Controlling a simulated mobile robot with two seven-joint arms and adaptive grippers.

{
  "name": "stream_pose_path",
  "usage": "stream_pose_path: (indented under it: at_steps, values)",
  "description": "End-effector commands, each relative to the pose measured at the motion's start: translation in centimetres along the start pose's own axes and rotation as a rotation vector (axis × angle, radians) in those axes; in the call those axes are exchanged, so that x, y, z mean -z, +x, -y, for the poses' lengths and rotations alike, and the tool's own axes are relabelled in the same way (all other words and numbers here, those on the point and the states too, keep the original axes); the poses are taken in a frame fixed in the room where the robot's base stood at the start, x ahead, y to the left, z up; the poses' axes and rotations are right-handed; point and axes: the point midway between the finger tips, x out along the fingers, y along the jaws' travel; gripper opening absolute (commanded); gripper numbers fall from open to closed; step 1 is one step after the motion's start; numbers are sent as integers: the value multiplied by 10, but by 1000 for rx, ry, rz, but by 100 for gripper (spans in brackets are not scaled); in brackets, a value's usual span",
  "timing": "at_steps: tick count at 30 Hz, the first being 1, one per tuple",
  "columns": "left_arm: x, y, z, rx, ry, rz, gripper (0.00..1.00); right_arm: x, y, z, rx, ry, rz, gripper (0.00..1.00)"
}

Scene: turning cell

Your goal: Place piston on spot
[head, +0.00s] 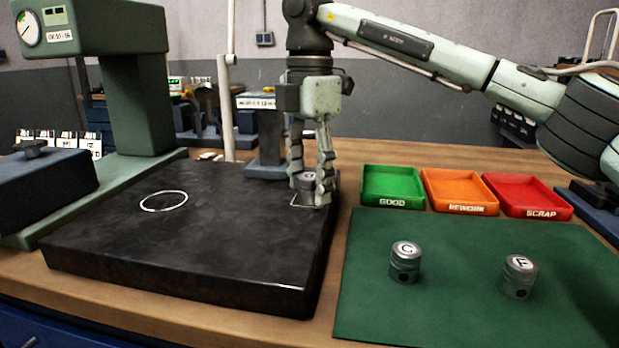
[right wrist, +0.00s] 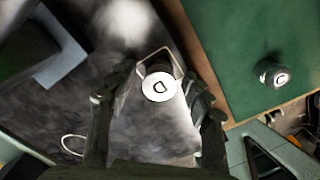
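A grey metal piston with a white top (head: 309,177) stands upright on the black plate (head: 190,245), near its back right corner. Its top reads D in the right wrist view (right wrist: 158,86). A pale square outline (head: 297,205) is drawn around its foot, partly hidden. My right gripper (head: 310,190) points down with its fingers on either side of this piston. The right wrist view shows gaps between fingers and piston, so it is open. A white ring mark (head: 164,209) on the plate's left part is empty. My left gripper is not in view.
Pistons C (head: 405,266) and F (head: 518,280) stand on the green mat (head: 450,310). Green (head: 392,203), orange (head: 470,209) and red (head: 541,212) trays sit behind it. A green gauge stand (head: 135,105) rises at the plate's back left. The plate's middle is clear.

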Motion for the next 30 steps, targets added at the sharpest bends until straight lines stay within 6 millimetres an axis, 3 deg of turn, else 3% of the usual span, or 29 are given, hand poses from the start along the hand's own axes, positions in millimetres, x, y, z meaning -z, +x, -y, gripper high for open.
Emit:
stream_pose_path:
  at_steps: [8, 13, 21, 30]
  values:
    - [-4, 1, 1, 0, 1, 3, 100, 0, -5, 0, 0, 0, 0, 51]
    - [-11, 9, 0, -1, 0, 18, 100, 0, -32, 0, -4, 2, 2, 51]
    - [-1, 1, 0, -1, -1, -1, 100, 0, -72, 0, -2, 0, 1, 51]
    - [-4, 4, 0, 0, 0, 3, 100, 0, -78, 0, 0, 0, 0, 51]
